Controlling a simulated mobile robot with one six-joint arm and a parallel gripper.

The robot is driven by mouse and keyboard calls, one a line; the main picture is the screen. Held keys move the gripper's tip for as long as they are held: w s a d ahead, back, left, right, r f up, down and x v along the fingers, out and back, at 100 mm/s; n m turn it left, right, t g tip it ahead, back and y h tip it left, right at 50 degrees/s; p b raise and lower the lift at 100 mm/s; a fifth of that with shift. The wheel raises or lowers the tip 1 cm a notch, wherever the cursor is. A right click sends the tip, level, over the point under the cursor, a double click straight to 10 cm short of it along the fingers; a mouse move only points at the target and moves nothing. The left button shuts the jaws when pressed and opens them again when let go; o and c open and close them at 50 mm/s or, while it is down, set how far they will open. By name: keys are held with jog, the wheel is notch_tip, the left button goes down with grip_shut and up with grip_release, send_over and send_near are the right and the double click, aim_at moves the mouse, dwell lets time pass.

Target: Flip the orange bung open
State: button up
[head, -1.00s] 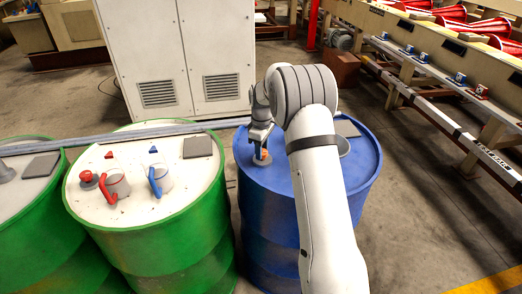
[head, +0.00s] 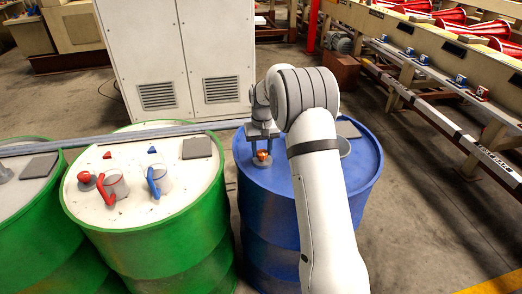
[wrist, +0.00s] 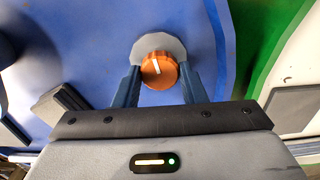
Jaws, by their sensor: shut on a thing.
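The orange bung (head: 262,155) sits on a grey round base (head: 262,163) on top of the blue drum (head: 290,180), near its left rim. In the wrist view the bung (wrist: 159,69) is a ribbed orange knob with a white mark on its top, and the grey base (wrist: 150,45) shows behind it. My gripper (head: 262,148) points down over the bung. In the wrist view my gripper's two dark fingers (wrist: 160,80) stand on either side of the bung, shut on it.
A white cabinet (head: 185,60) stands behind. Open floor lies to the right.

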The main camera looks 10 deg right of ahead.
aim_at(262, 151)
jog(key=m, duration=0.4)
jog(key=shift+m, duration=2)
jog(key=o, duration=1)
jog(key=shift+r, duration=0.1)
notch_tip(262, 151, up, 7)
jog(key=shift+b, duration=0.45)
jog(key=shift+r, duration=0.3)
